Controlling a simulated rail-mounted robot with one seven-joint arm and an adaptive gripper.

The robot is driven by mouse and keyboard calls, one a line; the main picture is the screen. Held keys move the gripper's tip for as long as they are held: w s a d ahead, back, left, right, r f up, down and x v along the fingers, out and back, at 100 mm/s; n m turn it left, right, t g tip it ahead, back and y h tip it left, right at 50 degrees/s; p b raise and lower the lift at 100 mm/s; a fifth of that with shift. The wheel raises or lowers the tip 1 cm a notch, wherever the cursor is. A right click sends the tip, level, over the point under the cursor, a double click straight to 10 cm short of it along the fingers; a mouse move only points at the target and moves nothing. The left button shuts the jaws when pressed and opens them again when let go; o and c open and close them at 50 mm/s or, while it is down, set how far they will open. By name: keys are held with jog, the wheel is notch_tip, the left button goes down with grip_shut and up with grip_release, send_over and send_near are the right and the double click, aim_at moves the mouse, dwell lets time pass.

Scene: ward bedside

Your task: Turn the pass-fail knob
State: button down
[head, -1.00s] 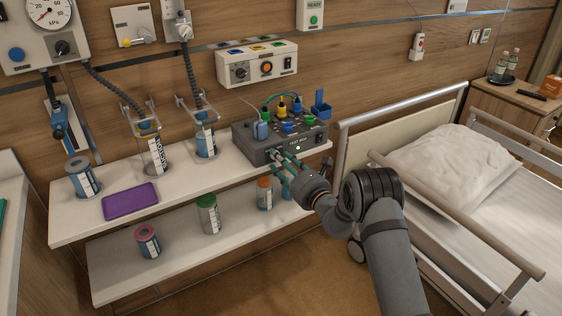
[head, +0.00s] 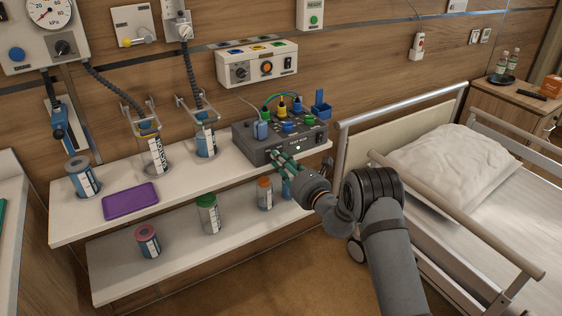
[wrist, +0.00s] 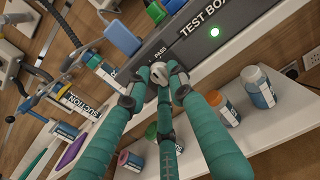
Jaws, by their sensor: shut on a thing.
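The dark grey test box (head: 298,142) stands at the right end of the upper shelf. Its front face, lettered TEST BOX, shows in the wrist view (wrist: 228,24), with a lit green lamp (wrist: 214,32). The pale pass-fail knob (wrist: 160,74) is on that face under the word PASS. My gripper (head: 279,160) is at the front of the box. In the wrist view its green fingers (wrist: 163,78) are shut on the knob, with fingertips on either side. Part of the knob and any lettering below it are hidden by the fingers.
Several bottles stand on the lower shelf (head: 180,258) beneath my gripper. A purple tray (head: 130,201) lies on the upper shelf (head: 90,222). Coloured plugs and a green cable are on top of the box. The bed rail (head: 400,112) is close on the right.

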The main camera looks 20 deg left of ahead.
jog(key=m+p, duration=0.3)
jog(key=m, duration=0.5)
jog(key=shift+f+m, duration=0.1)
jog(key=shift+m, duration=0.2)
jog(key=shift+s+f, duration=0.1)
dwell(0.5)
jog(key=c, duration=1.5)
grip_release()
jog(key=shift+r+p, duration=0.2)
jog(key=shift+p, duration=0.1)
jog(key=v, duration=1.2)
jog(key=shift+a, duration=0.1)
